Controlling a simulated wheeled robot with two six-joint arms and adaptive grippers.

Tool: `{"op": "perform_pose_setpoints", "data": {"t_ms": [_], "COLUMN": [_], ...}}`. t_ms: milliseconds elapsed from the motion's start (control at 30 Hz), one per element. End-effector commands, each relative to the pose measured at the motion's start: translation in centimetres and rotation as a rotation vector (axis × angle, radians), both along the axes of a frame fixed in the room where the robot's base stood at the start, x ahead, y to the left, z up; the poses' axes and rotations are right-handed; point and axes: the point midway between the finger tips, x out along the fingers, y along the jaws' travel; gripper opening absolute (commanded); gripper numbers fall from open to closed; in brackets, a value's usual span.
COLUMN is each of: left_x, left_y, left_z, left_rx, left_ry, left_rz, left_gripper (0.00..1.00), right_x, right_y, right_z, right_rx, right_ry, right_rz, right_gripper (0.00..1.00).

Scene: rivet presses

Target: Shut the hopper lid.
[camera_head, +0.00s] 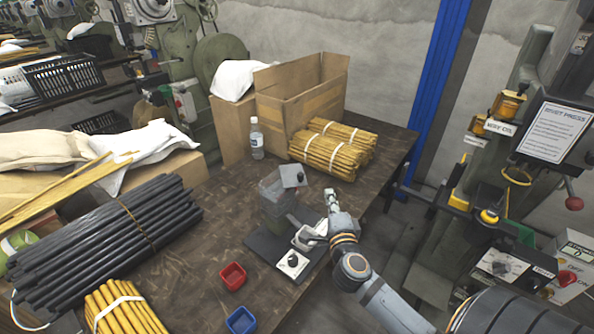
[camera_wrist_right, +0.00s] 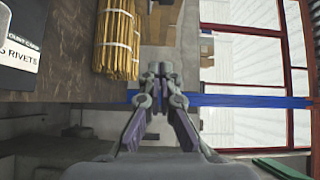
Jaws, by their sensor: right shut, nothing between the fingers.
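The hopper (camera_head: 273,200) is a translucent grey box on a dark base plate (camera_head: 262,247) on the wooden table. Its lid (camera_head: 293,176) is a light grey plate with a dark spot, tilted up at the hopper's top right, so the hopper looks open. My right gripper (camera_head: 331,194) is just right of the lid, apart from it, over the table's right edge. In the right wrist view the gripper (camera_wrist_right: 157,70) is shut and empty. My left gripper is not in view.
Bundled yellow sticks (camera_head: 331,150), a cardboard box (camera_head: 301,95) and a bottle (camera_head: 256,138) stand behind the hopper. A red bin (camera_head: 232,276) and a blue bin (camera_head: 240,320) sit in front. A rivet press (camera_head: 500,190) stands to the right, across a gap.

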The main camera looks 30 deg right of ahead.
Motion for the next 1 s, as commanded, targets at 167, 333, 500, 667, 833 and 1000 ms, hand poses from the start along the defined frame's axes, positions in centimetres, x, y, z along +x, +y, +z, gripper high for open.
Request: {"op": "perform_pose_setpoints", "data": {"t_ms": [167, 333, 500, 667, 833, 1000], "left_x": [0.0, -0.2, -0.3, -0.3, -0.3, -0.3], "left_y": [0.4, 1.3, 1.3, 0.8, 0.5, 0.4], "left_z": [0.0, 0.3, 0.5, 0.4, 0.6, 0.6], "left_rx": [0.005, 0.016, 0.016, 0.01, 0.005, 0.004], "left_ry": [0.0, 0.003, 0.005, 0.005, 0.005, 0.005], "left_rz": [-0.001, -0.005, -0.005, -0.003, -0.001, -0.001], "left_gripper": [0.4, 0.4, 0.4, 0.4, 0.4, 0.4], "right_x": [-0.4, 1.2, 4.5, 7.7, 9.0, 9.1], "right_y": [0.4, -0.3, -1.7, -3.1, -1.7, 0.0], "right_z": [0.2, 0.3, 0.4, 0.2, 0.1, 0.1], "right_rx": [0.041, 0.037, 0.037, 0.037, 0.045, 0.04], "right_ry": [-0.008, -0.01, -0.011, -0.01, -0.009, -0.008], "right_rz": [0.015, 0.014, 0.012, 0.011, 0.013, 0.014], "right_gripper": [0.0, 0.0, 0.0, 0.0, 0.0, 0.0]}}
